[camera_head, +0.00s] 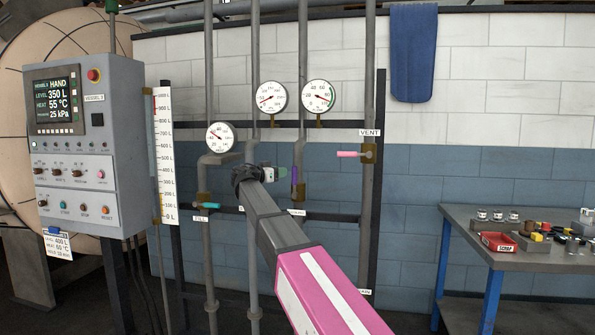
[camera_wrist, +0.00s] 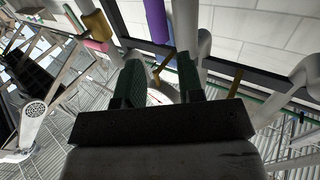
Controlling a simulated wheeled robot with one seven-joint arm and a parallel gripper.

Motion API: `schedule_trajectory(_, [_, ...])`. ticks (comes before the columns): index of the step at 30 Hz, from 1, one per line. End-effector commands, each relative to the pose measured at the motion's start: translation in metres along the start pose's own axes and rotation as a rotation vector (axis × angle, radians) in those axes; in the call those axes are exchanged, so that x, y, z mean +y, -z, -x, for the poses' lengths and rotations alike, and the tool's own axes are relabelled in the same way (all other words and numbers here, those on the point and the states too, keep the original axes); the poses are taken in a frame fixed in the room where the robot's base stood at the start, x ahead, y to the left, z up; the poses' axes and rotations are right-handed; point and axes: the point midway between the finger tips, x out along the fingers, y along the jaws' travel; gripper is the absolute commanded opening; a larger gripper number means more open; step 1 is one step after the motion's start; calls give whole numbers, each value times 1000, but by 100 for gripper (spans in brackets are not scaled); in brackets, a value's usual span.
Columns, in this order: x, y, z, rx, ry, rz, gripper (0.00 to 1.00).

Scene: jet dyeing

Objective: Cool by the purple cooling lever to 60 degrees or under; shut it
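The purple cooling lever (camera_head: 295,175) stands upright along its pipe in the head view, just right of my gripper. It also shows in the wrist view (camera_wrist: 157,20), beyond the fingertips and between their lines. My gripper (camera_head: 281,173) is level with the lever; in the wrist view its two green fingers (camera_wrist: 159,68) are apart with nothing between them. I cannot tell whether a finger touches the lever. The control panel display (camera_head: 54,100) reads HEAT 55 °C, LEVEL 350 L and 25 kPa.
A pink vent lever (camera_head: 347,154) points left from its pipe, and a teal fill lever (camera_head: 210,205) lies sideways. Round gauges (camera_head: 318,97) sit above. A blue towel (camera_head: 413,55) hangs on the wall.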

Motion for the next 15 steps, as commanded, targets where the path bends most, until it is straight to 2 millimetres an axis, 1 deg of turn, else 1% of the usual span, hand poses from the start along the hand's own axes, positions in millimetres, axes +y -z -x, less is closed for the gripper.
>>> schedule_trajectory(5, [0, 0, -25, -1, -2, 1, 35])
schedule_trajectory(9, [0, 0, -51, -1, -3, 1, 35])
schedule_trajectory(15, [-1, 0, -82, -2, -2, 1, 35])
